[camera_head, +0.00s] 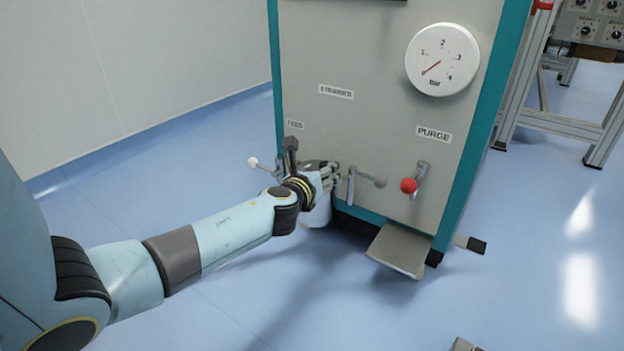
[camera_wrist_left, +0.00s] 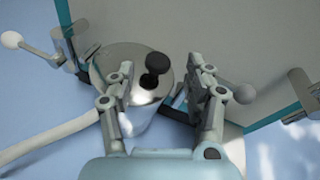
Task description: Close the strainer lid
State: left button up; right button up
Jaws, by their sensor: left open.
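The strainer (camera_wrist_left: 142,118) is a pale cylinder with a round grey metal top (camera_wrist_left: 112,62), seen in the wrist view. A black knob (camera_wrist_left: 156,63) stands over this top, with a dark spot just below it. I cannot tell whether the lid sits fully down. My left gripper (camera_wrist_left: 163,82) is open, its fingers on either side of the knob, with no clear contact. In the head view, my left gripper (camera_head: 331,175) is at the lower left of the machine front, and hides most of the strainer (camera_head: 318,215).
A white-ball lever (camera_head: 254,162) is left of the gripper. A grey-ball lever (camera_head: 379,182) is close on its right, then a red-ball purge lever (camera_head: 408,186). The machine panel (camera_head: 370,70) rises behind, with a sloped chute (camera_head: 400,250) below.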

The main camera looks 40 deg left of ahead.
pick_arm(q)
jog(key=v, duration=0.8)
jog(key=shift+s, duration=0.35)
jog(key=shift+d, duration=0.25)
